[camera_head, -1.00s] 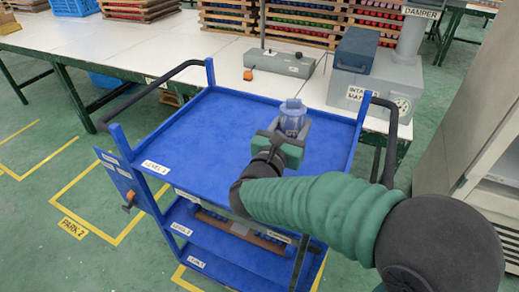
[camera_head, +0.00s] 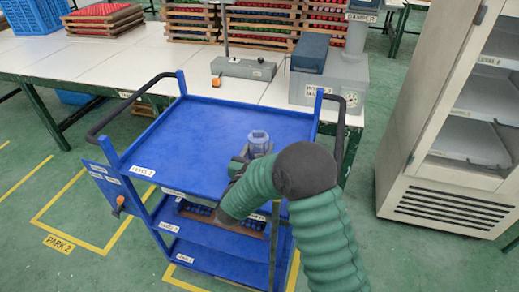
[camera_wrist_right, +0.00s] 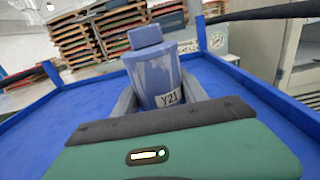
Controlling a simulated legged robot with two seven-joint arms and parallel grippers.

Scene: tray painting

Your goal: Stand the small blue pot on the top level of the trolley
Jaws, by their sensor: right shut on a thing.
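The small blue pot (camera_head: 259,141) is pale blue with a lid, and its label reads Y21 in the right wrist view (camera_wrist_right: 155,75). It is upright over the right part of the trolley's blue top level (camera_head: 205,130). I cannot tell whether its base touches the surface, as my gripper hides it. My right gripper (camera_head: 252,153) is shut on the pot, with a grey finger on each side of it in the right wrist view. My left gripper is not in view.
The top level is otherwise bare, with raised blue rims and black handles (camera_head: 130,105) at both ends. A lower level holds a brown rack (camera_head: 225,223). Behind stands a white bench (camera_head: 110,65) with a grey damper machine (camera_head: 340,83). A white cabinet (camera_head: 455,120) stands right.

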